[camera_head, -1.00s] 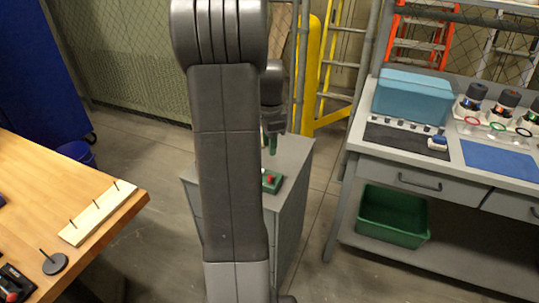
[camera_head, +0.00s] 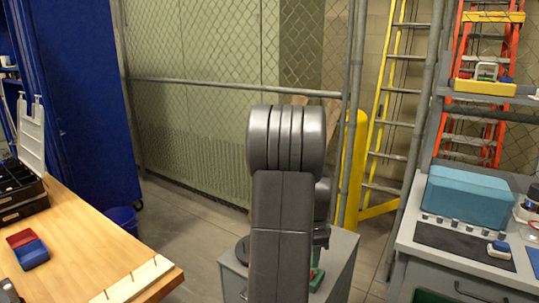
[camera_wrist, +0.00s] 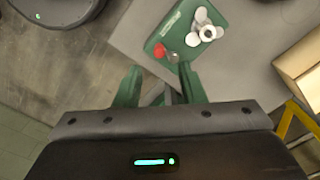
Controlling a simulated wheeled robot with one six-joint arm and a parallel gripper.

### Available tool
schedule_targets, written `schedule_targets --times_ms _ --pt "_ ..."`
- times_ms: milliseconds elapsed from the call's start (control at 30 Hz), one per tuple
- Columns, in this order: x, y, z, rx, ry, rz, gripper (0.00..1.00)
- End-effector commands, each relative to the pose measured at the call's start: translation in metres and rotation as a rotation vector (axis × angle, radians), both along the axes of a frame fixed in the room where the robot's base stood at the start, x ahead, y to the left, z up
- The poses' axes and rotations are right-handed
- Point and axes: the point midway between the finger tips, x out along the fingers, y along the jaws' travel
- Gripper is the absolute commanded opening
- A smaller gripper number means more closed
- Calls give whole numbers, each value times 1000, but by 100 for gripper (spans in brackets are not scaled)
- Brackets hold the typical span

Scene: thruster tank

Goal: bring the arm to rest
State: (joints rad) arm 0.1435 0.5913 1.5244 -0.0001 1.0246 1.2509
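My arm rises in the middle of the head view and bends over a grey cabinet (camera_head: 343,265). My gripper (camera_head: 321,238) shows only partly behind the arm, its green fingers pointing down above the cabinet top. In the wrist view my gripper (camera_wrist: 160,82) has its two green fingers apart, with nothing held between them. Beyond the fingertips a green tray (camera_wrist: 178,24) lies on the grey top. It holds a red round piece (camera_wrist: 159,51) and several white round pieces (camera_wrist: 206,28). In the head view the arm hides most of this tray.
A wooden table (camera_head: 95,245) stands at left with a black case (camera_head: 20,190) and a pegged strip (camera_head: 135,281). A workbench (camera_head: 420,262) with a teal box (camera_head: 468,197) stands at right. A yellow post (camera_head: 352,170) and mesh fence (camera_head: 195,110) are behind. Open floor lies between table and cabinet.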

Motion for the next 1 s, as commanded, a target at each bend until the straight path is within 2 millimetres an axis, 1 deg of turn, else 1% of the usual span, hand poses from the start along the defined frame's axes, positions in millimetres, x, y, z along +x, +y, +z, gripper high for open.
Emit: schedule_targets --times_ms 33,200,300,400,567,833,933,1000 --pt "-1 0 -12 1 6 0 36" --pt "-1 0 -41 0 4 0 36" --pt "-1 0 -54 0 3 0 36" --pt "-1 0 -62 0 3 0 36" --pt "-1 0 -67 0 1 0 36" --pt "-1 0 -66 0 1 3 36" --pt "0 0 -63 0 0 2 36" --pt "0 0 -58 0 -1 0 36"
